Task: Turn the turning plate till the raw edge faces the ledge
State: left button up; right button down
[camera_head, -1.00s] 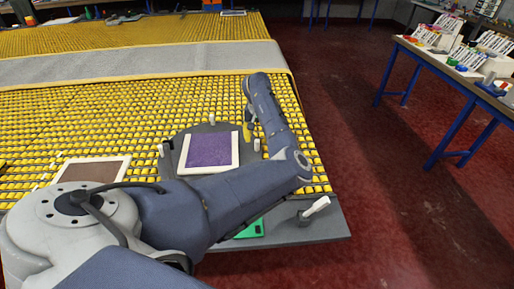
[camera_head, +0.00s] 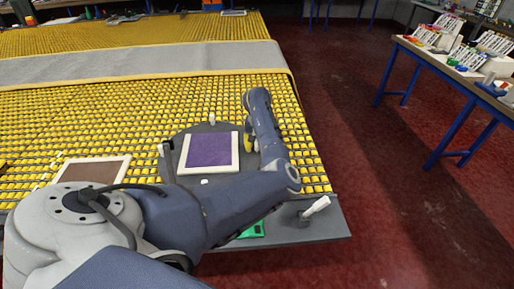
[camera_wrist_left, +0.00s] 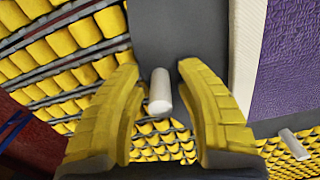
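The turning plate (camera_head: 185,138) is a dark grey disc set among yellow rollers, with several white pegs near its rim. On it lies a purple rug piece (camera_head: 209,149) with a pale border; I cannot tell which edge is raw. I cannot pick out the ledge for certain.
A brown piece with a pale border (camera_head: 92,170) lies left of the plate. A grey strip (camera_head: 325,228) with a white-handled lever (camera_head: 316,207) runs along the near edge, beside a green object (camera_head: 252,230). A side table (camera_head: 455,80) stands to the right.

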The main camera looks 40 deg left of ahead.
pick_arm(q)
grip_shut()
jog(key=shift+s, duration=0.15)
dwell(0.4)
